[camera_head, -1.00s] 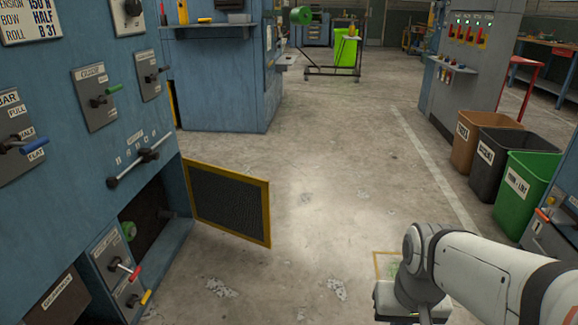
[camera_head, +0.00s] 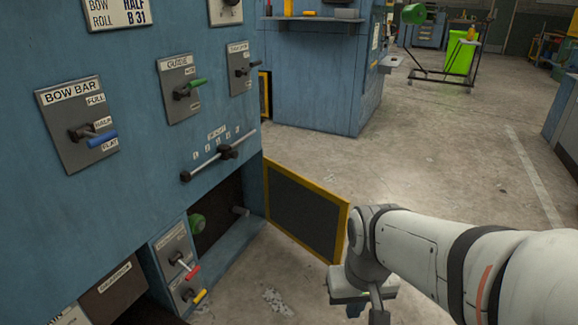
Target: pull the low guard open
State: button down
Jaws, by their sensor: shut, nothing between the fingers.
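The low guard (camera_head: 303,210) is a dark mesh panel in a yellow frame. It stands swung out from the blue machine (camera_head: 120,160), at the right side of a low dark opening (camera_head: 222,208). A green round part (camera_head: 197,224) and a grey stub (camera_head: 240,211) show inside the opening. My white arm comes in from the right. Its wrist hangs in front of the guard's lower right corner in the picture; I cannot tell whether they touch. My gripper's fingers are out of view below the picture edge.
Left of the opening, a low panel (camera_head: 178,262) carries red and yellow handles. Above are a sliding bar (camera_head: 218,157) and several lever plates, including a blue-handled one (camera_head: 86,132). Another blue cabinet (camera_head: 315,75) stands behind. Concrete floor (camera_head: 440,150) is open to the right.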

aim_at(315, 218)
jog(key=u, duration=0.1)
jog(key=i, duration=1.05)
jog(key=z, duration=0.5)
